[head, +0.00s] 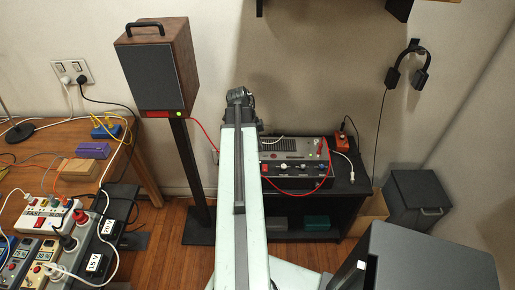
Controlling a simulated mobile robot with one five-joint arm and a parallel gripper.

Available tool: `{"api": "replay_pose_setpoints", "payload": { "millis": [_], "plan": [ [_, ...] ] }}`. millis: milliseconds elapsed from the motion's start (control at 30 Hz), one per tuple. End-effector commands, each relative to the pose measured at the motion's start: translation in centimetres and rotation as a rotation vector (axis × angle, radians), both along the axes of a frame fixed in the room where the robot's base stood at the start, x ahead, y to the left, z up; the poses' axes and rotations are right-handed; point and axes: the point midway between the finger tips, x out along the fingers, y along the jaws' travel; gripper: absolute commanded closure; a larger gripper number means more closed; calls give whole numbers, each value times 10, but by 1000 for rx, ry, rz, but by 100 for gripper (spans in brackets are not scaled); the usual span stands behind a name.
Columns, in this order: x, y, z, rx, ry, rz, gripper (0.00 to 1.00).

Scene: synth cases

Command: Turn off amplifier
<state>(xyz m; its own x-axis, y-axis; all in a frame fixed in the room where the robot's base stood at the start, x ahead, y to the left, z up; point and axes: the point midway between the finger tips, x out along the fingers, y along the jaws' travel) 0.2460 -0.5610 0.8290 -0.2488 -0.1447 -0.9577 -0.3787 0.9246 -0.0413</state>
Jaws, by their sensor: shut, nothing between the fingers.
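A grey vented unit (290,147) with a red part at its right stands on a black shelf right of my arm. A black-fronted unit (297,183) with a red switch (283,168) and several knobs sits just in front of or below it. I cannot tell which is the amplifier, nor the switch's position. A red cable runs from the wooden speaker (158,75) behind my arm and loops across the black unit. A small green light (179,113) glows on the speaker. My arm rises through the middle and covers the units' left side. I cannot make out my gripper; its fingers do not show.
A small orange-red box (342,137) with a white cable is at the shelf's right. A dark bin (418,198) stands on the floor right. Power strips (45,215) and cables crowd the lower left. Headphones (409,70) hang on the wall.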

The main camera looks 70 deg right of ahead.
Motion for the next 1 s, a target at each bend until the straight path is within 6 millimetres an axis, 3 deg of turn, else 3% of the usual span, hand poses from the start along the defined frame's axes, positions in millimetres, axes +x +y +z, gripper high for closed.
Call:
{"api": "replay_pose_setpoints", "payload": {
  "millis": [33,400,533,867,1000],
  "plan": [
    [-3,-2,-21,0,0,-1,100],
    [-15,-12,-93,-1,0,1,100],
    [-14,-14,-104,-1,0,1,100],
    [-13,-14,-102,0,0,2,100],
    [-12,-17,-110,0,0,2,100]
  ]
}}
